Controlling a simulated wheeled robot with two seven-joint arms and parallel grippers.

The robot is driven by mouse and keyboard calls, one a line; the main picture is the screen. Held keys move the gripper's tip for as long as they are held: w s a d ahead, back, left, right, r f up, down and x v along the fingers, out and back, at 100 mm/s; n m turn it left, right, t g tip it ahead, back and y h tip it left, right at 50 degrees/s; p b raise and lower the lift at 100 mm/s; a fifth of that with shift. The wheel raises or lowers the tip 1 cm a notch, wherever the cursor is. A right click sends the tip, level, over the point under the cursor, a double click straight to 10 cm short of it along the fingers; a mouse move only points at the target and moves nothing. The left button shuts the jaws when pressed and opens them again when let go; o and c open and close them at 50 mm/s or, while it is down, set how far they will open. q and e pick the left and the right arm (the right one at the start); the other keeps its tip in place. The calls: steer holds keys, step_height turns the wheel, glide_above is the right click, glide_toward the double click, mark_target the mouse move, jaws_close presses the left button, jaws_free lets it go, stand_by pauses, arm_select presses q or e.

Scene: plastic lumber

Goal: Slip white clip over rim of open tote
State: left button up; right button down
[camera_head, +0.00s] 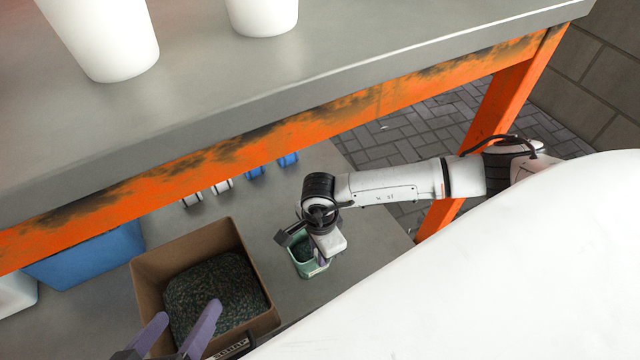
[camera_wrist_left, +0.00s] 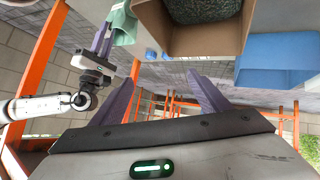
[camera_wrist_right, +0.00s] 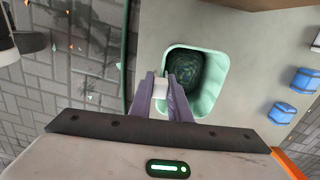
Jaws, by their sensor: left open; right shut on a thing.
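The open tote (camera_head: 297,262) is a small mint-green tub with dark granules inside, standing on the lower grey shelf. It also shows in the right wrist view (camera_wrist_right: 213,92). My right gripper (camera_head: 322,262) points down at the tote's edge. In the right wrist view its purple fingers (camera_wrist_right: 160,80) are shut on the small white clip (camera_wrist_right: 161,90), which is at the tote's left rim. I cannot tell whether the clip straddles the rim. In the head view the clip is hidden. My left gripper (camera_head: 186,330) is open and empty, above the front of the cardboard box.
The cardboard box (camera_head: 185,244) with dark granules stands left of the tote. A blue bin (camera_head: 85,258) is farther left. Small white pieces (camera_head: 222,186) and blue pieces (camera_head: 255,172) lie behind. The orange-edged upper table (camera_head: 330,70) overhangs the shelf.

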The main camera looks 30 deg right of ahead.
steer(key=c, duration=1.6)
jaws_free()
steer(key=shift+r, duration=0.1)
steer(key=shift+r, duration=0.3)
step_height(320, 180, up, 9)
steer(key=p, duration=0.4)
steer(key=shift+f, duration=0.15)
steer(key=shift+r, duration=0.45)
arm_select(q)
steer(key=a+f+y, duration=0.1)
steer(key=s+a+f+g+y, duration=0.1)
steer(key=f, duration=0.1)
steer(key=shift+a+f, duration=0.1)
steer(key=shift+a, duration=0.2)
steer(key=shift+w, duration=0.1)
